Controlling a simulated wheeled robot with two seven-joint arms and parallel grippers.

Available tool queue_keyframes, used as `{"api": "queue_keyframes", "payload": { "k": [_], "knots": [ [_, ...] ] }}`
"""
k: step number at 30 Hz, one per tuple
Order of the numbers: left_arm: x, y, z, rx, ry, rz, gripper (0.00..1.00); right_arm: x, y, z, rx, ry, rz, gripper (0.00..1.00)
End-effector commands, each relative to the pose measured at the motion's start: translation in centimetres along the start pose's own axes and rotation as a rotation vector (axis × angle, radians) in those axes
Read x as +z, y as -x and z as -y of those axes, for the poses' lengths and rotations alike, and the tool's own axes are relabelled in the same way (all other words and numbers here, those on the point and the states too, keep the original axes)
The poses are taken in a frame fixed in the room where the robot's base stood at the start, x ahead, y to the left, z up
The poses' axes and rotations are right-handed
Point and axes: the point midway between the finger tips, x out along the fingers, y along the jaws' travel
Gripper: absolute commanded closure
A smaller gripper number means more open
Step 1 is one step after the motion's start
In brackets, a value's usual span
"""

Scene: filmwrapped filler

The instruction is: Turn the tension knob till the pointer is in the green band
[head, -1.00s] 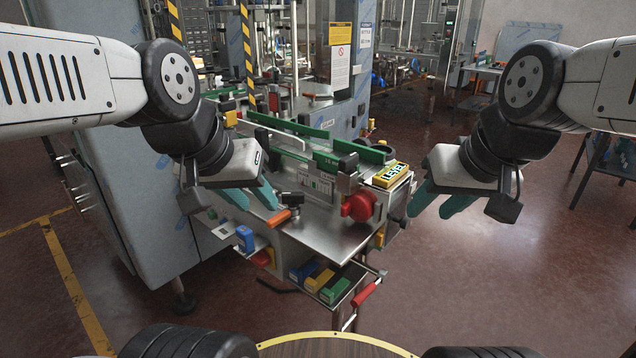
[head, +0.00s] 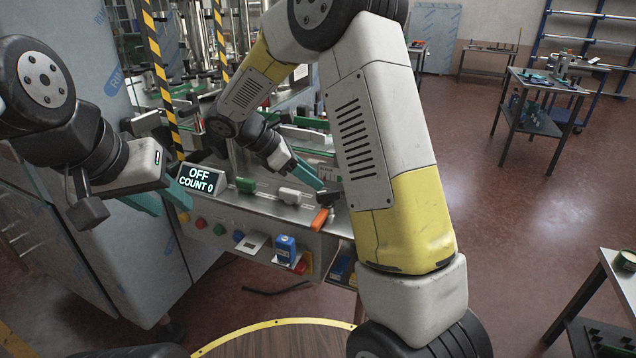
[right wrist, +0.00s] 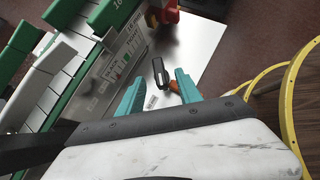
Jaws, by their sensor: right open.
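I cannot pick out a tension knob, pointer or green band for certain. A black clamp-like part with an orange handle (head: 322,218) stands on the machine's steel deck. It also shows in the right wrist view (right wrist: 160,76), between and beyond my fingertips. My right gripper (head: 303,172) reaches over the deck with teal fingers; in the right wrist view (right wrist: 158,88) they are apart with nothing held. My left gripper (head: 162,198) is open and empty at the left, near a display.
The display (head: 198,180) reads "OFF COUNT 0". Coloured buttons (head: 201,223) line the front panel, with a blue box (head: 286,250) below.

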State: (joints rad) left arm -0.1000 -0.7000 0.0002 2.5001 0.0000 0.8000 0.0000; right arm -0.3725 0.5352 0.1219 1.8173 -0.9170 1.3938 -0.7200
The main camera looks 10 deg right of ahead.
Motion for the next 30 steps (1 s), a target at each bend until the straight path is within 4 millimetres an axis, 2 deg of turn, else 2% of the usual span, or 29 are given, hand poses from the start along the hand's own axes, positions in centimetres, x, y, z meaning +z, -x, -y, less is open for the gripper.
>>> {"api": "queue_keyframes", "payload": {
  "k": [5,12,18,28,30],
  "knots": [
    [0.0,0.0,0.0,0.000,0.000,0.000,0.64,-0.3,-1.4,-0.4,0.002,0.026,0.018,0.58],
    [0.0,0.0,0.0,0.000,0.000,0.000,0.64,-0.3,-5.3,-0.3,-0.001,0.024,0.016,0.58],
    [0.0,0.0,0.0,0.000,0.000,0.000,0.64,-0.3,-7.4,-0.3,0.001,0.022,0.015,0.58],
    [0.0,0.0,0.0,0.000,0.000,0.000,0.64,-0.3,-7.9,-0.3,0.003,0.022,0.014,0.58],
    [0.0,0.0,0.0,0.000,0.000,0.000,0.64,-0.3,-7.9,-0.3,0.003,0.022,0.014,0.70]
  ]
}}
